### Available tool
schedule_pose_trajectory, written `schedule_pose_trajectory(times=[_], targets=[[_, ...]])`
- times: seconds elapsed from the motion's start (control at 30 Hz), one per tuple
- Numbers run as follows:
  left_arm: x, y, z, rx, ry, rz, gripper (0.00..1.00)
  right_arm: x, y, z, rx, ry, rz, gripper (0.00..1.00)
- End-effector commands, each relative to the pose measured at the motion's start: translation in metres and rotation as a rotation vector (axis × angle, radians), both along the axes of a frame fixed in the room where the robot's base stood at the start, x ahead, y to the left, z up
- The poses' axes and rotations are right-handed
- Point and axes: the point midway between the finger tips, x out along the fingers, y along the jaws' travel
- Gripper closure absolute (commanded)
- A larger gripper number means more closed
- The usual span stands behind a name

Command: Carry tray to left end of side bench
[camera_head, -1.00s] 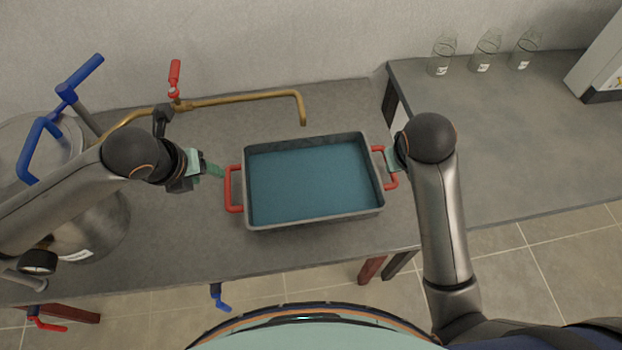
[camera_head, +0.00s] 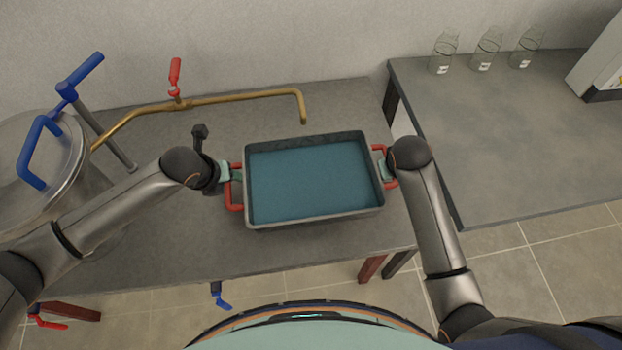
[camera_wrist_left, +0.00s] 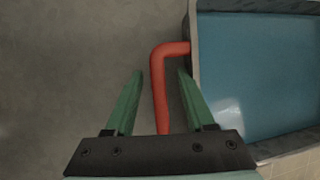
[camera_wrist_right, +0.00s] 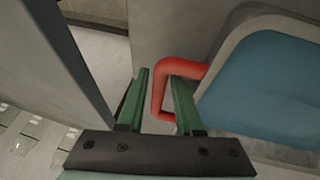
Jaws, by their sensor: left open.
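The tray (camera_head: 315,220) is a grey rectangular pan of blue liquid with red handles at its left and right ends. It stands on the grey bench (camera_head: 200,250). My left gripper (camera_head: 234,173) is open at the left handle (camera_head: 233,196), which lies between the fingers in the left wrist view (camera_wrist_left: 159,80). My right gripper (camera_head: 384,164) is at the right handle (camera_head: 391,183). In the right wrist view that handle (camera_wrist_right: 158,95) lies between the fingers, with small gaps showing. The side bench (camera_head: 510,150) is on the right; its left end is clear.
Several glass jars (camera_head: 488,50) stand along the back of the side bench, with a pale box (camera_head: 600,75) at its far right. A brass pipe (camera_head: 240,99) passes behind the tray. A metal vessel (camera_head: 70,200) with blue handles is at the left.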

Motion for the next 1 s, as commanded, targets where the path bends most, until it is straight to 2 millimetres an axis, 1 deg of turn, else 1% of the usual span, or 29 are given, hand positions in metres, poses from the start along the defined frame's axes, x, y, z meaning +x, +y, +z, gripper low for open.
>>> schedule_pose_trajectory(times=[0.23,0.53,0.7,1.0], targets=[[0.0000,0.0002,-0.0003,0.000,0.000,0.000,0.47,0.0002,-0.0003,-0.0001,-0.001,0.000,0.000,0.67],[0.0000,0.0003,0.0001,0.001,0.000,0.000,0.80,0.0001,-0.0003,0.0002,-0.001,0.000,0.000,1.00],[0.0001,0.0003,0.0001,0.001,0.000,0.000,0.99,0.0001,-0.0003,0.0002,-0.001,0.000,0.000,1.00],[0.0002,0.0006,0.0002,0.001,0.000,0.000,1.00,0.0001,-0.0003,0.0003,-0.001,0.000,0.000,1.00]])
